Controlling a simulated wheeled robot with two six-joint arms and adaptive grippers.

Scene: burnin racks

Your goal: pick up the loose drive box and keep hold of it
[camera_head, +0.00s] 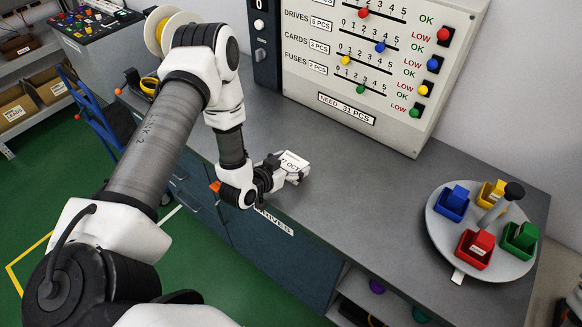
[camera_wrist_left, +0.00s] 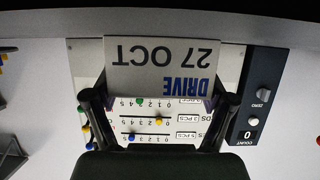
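The drive box (camera_head: 294,160) is a small white box with a printed date, seen at the counter's front part in the head view. In the left wrist view the drive box (camera_wrist_left: 160,67) fills the upper middle, its label reading DRIVE 27 OCT upside down. My left gripper (camera_head: 284,172) reaches it from the left. Its two dark fingers (camera_wrist_left: 160,100) press against the box's left and right sides, so it is shut on the box. I cannot tell whether the box touches the counter. My right gripper is not in view.
The grey counter (camera_head: 360,210) is mostly clear around the box. A panel with sliders (camera_head: 370,60) stands behind. A round turntable (camera_head: 440,222) with red, blue, yellow and green bins is at right. A wire spool (camera_head: 176,28) stands behind my left arm.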

